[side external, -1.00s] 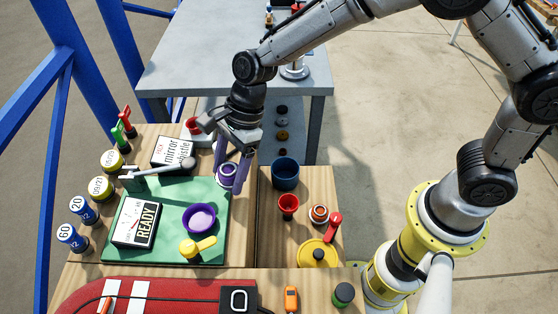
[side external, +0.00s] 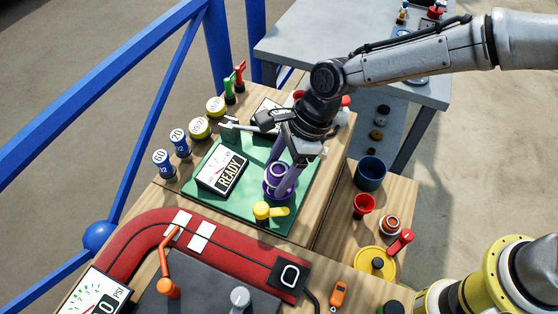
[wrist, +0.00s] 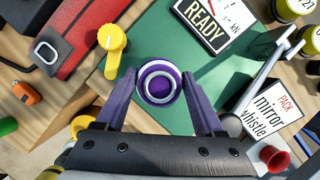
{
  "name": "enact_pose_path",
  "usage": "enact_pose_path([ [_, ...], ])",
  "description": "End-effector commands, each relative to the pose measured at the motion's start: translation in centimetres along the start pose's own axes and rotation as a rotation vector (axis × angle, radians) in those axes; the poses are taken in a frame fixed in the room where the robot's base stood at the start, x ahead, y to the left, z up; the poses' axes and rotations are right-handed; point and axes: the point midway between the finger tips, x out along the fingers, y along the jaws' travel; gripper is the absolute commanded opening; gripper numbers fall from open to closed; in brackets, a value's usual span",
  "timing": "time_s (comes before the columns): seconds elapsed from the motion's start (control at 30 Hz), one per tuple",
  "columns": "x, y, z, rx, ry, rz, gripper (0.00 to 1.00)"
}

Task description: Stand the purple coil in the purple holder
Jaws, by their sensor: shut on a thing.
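My gripper (side external: 281,178) has dark purple fingers and points down at the green mat. It is shut on the purple coil (wrist: 160,85), a round ring with a pale band, which shows between the fingertips in the wrist view. In the side view the coil (side external: 279,169) is right over the purple holder (side external: 277,190), a round cup on the mat, partly covered by the fingers. The two line up closely. I cannot tell whether the coil touches the holder's floor or is still above it.
A yellow-handled part (side external: 266,211) stands close in front of the holder. The READY gauge (side external: 222,170) lies to the left on the green mat (side external: 232,206). A grey lever (side external: 238,126) is behind. A blue cup (side external: 370,175) and red cup (side external: 364,205) stand right.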

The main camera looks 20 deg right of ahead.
Motion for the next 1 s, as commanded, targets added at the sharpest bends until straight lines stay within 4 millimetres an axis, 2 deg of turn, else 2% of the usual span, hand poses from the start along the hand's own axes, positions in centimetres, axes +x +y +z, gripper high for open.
enact_pose_path([
  [0.3, 1.3, 0.0, -0.5, 0.001, -0.002, -0.002, 0.06],
  [1.0, 1.4, 0.0, -0.5, 0.000, -0.002, -0.002, 0.06],
])
